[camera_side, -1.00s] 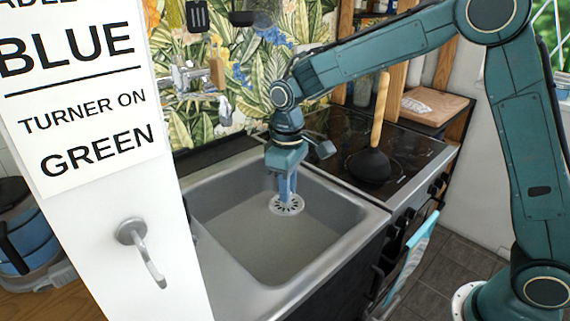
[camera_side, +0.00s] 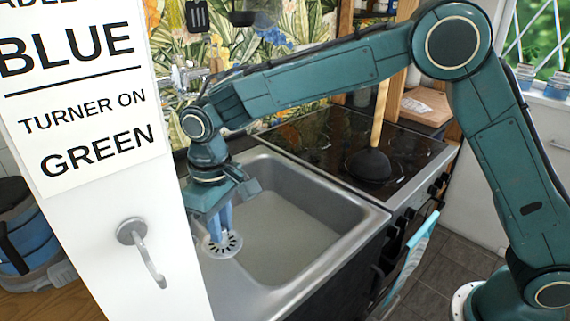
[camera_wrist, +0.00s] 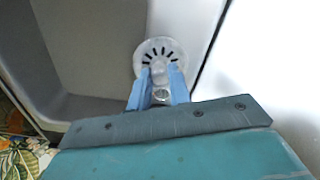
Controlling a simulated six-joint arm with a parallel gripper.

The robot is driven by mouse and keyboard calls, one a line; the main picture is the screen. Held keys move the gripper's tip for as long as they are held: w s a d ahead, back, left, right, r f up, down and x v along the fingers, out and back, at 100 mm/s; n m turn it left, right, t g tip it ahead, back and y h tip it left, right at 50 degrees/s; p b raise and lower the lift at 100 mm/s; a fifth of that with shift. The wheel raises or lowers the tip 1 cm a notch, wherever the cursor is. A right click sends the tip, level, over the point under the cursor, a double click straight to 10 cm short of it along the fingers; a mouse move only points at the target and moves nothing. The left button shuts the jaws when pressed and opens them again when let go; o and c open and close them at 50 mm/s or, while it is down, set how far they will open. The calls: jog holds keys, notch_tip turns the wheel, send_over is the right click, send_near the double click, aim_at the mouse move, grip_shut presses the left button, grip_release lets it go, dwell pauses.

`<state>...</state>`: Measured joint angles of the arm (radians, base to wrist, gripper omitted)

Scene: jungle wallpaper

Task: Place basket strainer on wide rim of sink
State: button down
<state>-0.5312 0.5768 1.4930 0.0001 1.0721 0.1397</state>
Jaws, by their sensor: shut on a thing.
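The basket strainer (camera_side: 222,246) is a round, light disc with dark slots. My gripper (camera_side: 220,229), with blue fingers, points down and is shut on the strainer's middle knob. In the side view the strainer is at the left edge of the sink (camera_side: 290,262), over the wide rim (camera_side: 225,285). In the wrist view the strainer (camera_wrist: 158,55) shows beyond the fingers (camera_wrist: 158,88), overlapping the light rim strip beside the basin. Whether it touches the rim or hovers just above it, I cannot tell.
A plunger (camera_side: 373,155) stands on the black stove (camera_side: 330,135) to the right. The sink basin looks empty.

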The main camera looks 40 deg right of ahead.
aim_at(209, 250)
jog(key=shift+a, duration=1.25)
jog(key=shift+a+f, duration=0.15)
jog(key=shift+f, duration=0.9)
notch_tip(209, 250, down, 4)
jog(key=shift+f, duration=0.2)
jog(key=shift+a+f, duration=0.15)
jog(key=shift+f, duration=0.1)
jog(key=shift+f, duration=0.1)
jog(key=c, duration=1.3)
grip_release()
